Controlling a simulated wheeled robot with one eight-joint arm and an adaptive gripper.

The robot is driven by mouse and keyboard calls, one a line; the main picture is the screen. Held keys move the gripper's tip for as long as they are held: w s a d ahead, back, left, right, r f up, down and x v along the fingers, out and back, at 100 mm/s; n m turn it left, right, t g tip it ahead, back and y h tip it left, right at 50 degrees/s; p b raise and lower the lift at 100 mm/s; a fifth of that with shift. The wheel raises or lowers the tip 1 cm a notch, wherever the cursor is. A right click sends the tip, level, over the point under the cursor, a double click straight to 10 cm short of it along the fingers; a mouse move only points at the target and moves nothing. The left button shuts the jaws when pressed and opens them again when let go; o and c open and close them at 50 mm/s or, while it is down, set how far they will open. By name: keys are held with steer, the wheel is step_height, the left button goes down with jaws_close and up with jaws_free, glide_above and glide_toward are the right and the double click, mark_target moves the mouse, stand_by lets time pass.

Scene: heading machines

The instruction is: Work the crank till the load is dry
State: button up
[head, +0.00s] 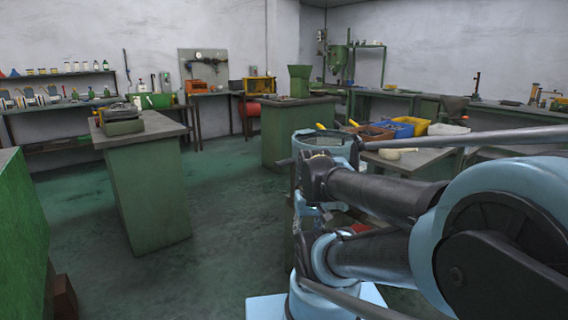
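The load cannot be made out inside the drum. I cannot make out my gripper's fingers.
A green pedestal bench (150,195) stands at left, another (283,128) behind the drum. A bright green block (22,235) borders the near left. The green floor (215,220) between the benches is clear.

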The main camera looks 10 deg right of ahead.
steer(key=shift+o, duration=0.7)
steer(key=w+r+m, duration=0.6)
steer(key=w+r, duration=1.1)
steer(key=w+d+r+m+y, duration=0.1)
steer(key=w+r+m, duration=0.25)
steer(key=w, duration=0.85)
steer(key=w+r+m, duration=0.3)
steer(key=w+r, duration=0.1)
steer(key=w, duration=0.7)
steer(key=x, duration=1.7)
steer(key=shift+s, duration=0.15)
jaws_close()
